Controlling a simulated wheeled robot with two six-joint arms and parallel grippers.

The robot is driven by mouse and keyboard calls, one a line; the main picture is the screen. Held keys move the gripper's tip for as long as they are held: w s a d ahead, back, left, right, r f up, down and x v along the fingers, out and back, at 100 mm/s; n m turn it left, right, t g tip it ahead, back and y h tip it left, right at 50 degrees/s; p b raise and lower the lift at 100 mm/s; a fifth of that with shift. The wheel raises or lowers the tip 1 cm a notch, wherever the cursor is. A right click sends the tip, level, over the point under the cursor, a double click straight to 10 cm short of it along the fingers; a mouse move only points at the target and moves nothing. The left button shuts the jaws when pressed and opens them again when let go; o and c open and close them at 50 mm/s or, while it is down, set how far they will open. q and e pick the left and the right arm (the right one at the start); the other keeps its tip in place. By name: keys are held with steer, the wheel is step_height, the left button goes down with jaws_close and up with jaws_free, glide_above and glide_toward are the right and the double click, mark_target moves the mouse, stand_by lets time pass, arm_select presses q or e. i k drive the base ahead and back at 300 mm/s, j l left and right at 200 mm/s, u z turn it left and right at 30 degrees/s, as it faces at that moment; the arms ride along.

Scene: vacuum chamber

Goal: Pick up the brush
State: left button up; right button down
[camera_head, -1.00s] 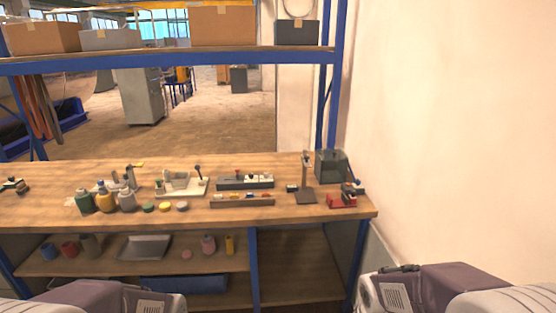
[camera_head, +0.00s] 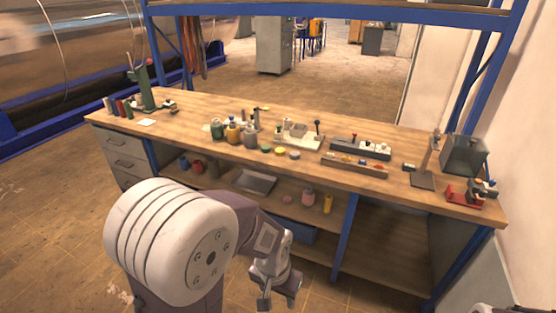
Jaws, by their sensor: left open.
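I cannot pick out a brush for certain. A small yellow-tipped item (camera_head: 262,108) lies behind the bottles on the wooden workbench (camera_head: 200,112), too small to identify. My left gripper (camera_head: 277,298) is open and empty, pointing down in front of the bench, below the level of its top. My left arm hides part of the bench's lower front. My right gripper is out of view.
Several bottles (camera_head: 233,133) stand mid-bench, with a white fixture (camera_head: 300,138) beside them. A green stand (camera_head: 145,86) is at the left end, a red vise-like tool (camera_head: 464,195) at the right. The lower shelf holds a metal tray (camera_head: 255,181). A blue rack post (camera_head: 344,238) rises in front.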

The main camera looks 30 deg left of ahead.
mark_target(175, 110)
steer(key=u, duration=1.75)
